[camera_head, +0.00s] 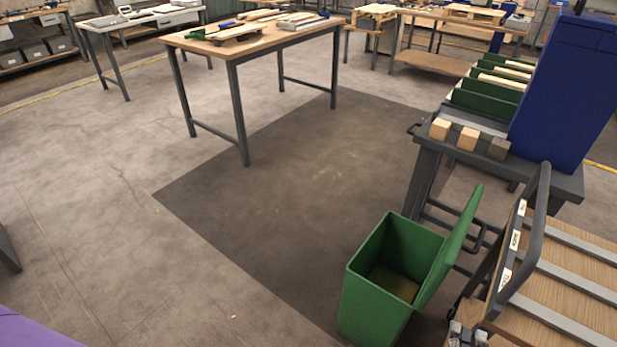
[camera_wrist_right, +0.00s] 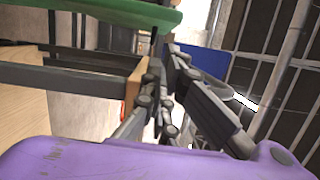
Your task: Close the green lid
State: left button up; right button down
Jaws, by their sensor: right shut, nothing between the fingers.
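The green bin (camera_head: 375,299) stands on the floor at the lower right of the head view. Its green lid (camera_head: 452,246) is hinged on the bin's right side and stands open, nearly upright and leaning slightly right. The bin's inside shows, with a brownish bottom. My right gripper (camera_head: 468,337) shows at the bottom edge, to the right of the bin and below the lid, shut and empty. In the right wrist view its fingers (camera_wrist_right: 165,72) are together, and a green edge (camera_wrist_right: 120,14) crosses the top, apparently the lid. Whether they touch cannot be told. My left gripper is out of view.
A wooden-topped cart (camera_head: 560,275) with a grey handle stands just right of the lid. Behind it a grey bench (camera_head: 555,180) carries wooden blocks (camera_head: 467,138) and a blue cabinet (camera_head: 565,90). A work table (camera_head: 235,45) stands at the back. The floor left of the bin is clear.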

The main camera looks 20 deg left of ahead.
jog(key=w, duration=1.4)
jog(key=shift+w+d+p, duration=0.25)
jog(key=shift+w+p, duration=0.1)
jog(key=shift+p, duration=0.1)
jog(key=shift+w+a+r, duration=0.1)
